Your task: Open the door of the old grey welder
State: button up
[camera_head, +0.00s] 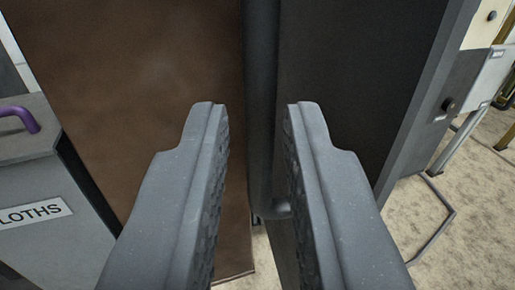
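My gripper (256,108) is open, with one finger on each side of a dark vertical bar (262,60). The bar appears between the fingertips, and I see no finger touching it; its depth is hard to judge. It has a rounded bend low down, like a handle. To its right is a dark grey panel (350,70) with a lighter grey side edge (425,90). This looks like the grey welder and its door, though only part shows. The panel looks shut, but I cannot see its whole edge. The fingers hide parts of the bar and panel.
A brown sheet or panel (130,90) hangs close on the left. A grey bin (50,245) with a purple handle (22,115) and a label ending in "LOTHS" stands at far left. Thin metal legs (455,140) stand at right on pale, open floor (480,220).

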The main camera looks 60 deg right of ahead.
jog(key=p+v, duration=0.1)
jog(key=v, duration=0.8)
